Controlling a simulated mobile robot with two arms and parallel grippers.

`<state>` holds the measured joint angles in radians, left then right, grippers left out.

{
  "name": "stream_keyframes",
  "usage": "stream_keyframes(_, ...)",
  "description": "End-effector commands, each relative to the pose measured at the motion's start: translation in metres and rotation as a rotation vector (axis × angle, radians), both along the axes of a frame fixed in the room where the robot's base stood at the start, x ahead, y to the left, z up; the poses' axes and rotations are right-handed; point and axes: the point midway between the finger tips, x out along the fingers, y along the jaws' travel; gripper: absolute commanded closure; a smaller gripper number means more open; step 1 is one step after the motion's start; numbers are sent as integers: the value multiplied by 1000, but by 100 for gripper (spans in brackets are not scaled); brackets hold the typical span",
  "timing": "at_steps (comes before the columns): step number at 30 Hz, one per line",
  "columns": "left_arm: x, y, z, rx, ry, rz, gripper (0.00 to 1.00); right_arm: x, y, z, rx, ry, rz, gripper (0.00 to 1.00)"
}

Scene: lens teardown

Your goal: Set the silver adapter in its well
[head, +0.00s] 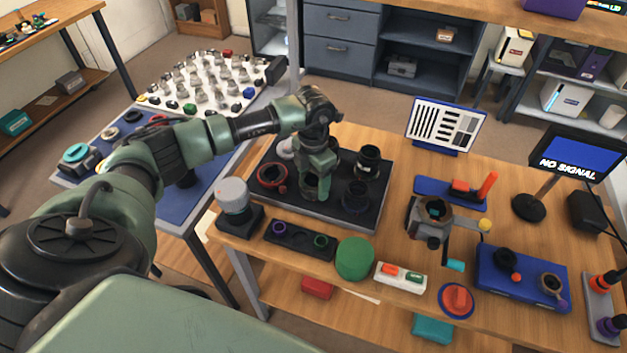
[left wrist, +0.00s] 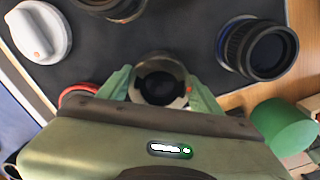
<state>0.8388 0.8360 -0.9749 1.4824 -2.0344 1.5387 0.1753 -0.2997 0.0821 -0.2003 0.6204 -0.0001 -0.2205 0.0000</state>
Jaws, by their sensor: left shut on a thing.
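My left gripper (head: 318,192) points down over the dark tray (head: 335,219) on the wooden table. It is shut on the silver adapter, a short round ring with a dark centre. In the left wrist view the adapter (left wrist: 161,101) sits between the two green fingers of the gripper (left wrist: 161,88). In the head view the fingers partly cover it. The adapter is low over the tray; I cannot tell whether it touches the tray or sits in a well. My right gripper is not in view.
On the tray, a red ring (head: 272,185) lies left of the gripper, a black lens barrel (head: 368,160) stands right behind, and a dark round piece (head: 356,197) is close right. A green cylinder (head: 355,259) and a small dark holder (head: 299,240) stand in front of the tray.

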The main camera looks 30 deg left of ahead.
Motion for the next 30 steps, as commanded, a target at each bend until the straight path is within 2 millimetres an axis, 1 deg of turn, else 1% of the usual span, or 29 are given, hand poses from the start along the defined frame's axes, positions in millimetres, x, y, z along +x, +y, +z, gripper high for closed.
stream_keyframes(3,0,0,-3,0,0,0,79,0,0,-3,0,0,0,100)
stream_keyframes(4,0,0,-2,0,0,0,27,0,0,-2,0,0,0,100)
stream_keyframes(6,0,0,-2,0,0,0,10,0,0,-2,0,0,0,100)
stream_keyframes(17,0,0,0,0,0,0,10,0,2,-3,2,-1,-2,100)
stream_keyframes(20,1,0,11,0,-3,-1,10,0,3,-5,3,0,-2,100)
stream_keyframes(27,1,0,52,1,-4,-1,10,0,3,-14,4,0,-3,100)
stream_keyframes(30,1,0,65,0,-3,0,10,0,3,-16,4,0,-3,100)
